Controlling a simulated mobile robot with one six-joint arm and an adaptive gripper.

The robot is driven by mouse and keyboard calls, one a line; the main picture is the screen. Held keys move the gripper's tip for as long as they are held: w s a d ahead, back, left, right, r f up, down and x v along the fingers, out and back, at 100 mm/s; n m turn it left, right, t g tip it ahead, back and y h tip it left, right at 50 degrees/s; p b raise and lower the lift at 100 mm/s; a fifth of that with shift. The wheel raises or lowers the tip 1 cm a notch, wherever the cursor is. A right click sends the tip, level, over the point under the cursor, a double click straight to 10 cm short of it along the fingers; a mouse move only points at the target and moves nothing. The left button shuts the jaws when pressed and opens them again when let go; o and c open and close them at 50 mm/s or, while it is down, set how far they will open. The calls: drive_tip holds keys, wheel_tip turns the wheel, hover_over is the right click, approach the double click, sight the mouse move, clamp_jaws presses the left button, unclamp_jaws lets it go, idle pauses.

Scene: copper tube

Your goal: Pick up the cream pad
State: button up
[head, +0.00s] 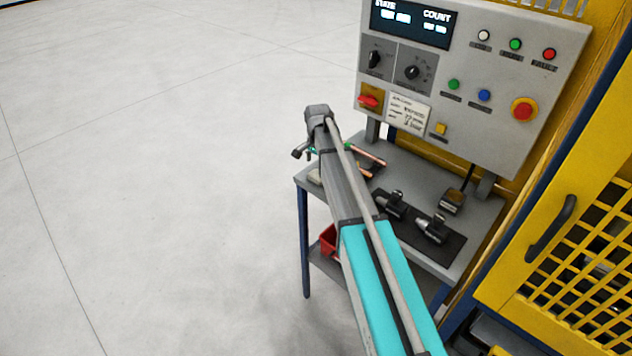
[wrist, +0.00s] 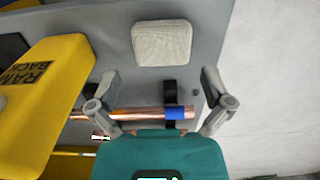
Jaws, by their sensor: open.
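The cream pad (wrist: 161,43) lies flat on the grey bench top (wrist: 110,20) in the wrist view, near the bench's right edge. It is a pale rounded block with a textured top. My gripper (wrist: 158,77) is open and empty, its two fingers spread wide. In the picture the pad sits just above the gap between the fingertips, apart from both. In the head view a small pale part of the pad (head: 314,177) shows at the bench's left end, beside my arm, which covers much of that area.
A copper tube (wrist: 140,113) with a blue band lies across the view between the fingers, by a black holder. A yellow block (wrist: 50,85) stands close left of the gripper. In the head view, a dark mat (head: 445,255) holds tools below the control panel (head: 470,80).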

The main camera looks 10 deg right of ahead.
sight(318, 174)
drive_tip(key=shift+f, duration=0.2)
idle(0.3)
drive_tip(key=shift+w+f+b, duration=0.1)
drive_tip(key=shift+f+b, duration=2.35)
drive_tip(key=shift+b, duration=0.15)
drive_tip(key=c, duration=0.7)
drive_tip(key=shift+r, duration=0.25)
wheel_tip(318, 174, up, 10)
drive_tip(key=p, duration=1)
drive_tip(key=shift+f, duration=0.2)
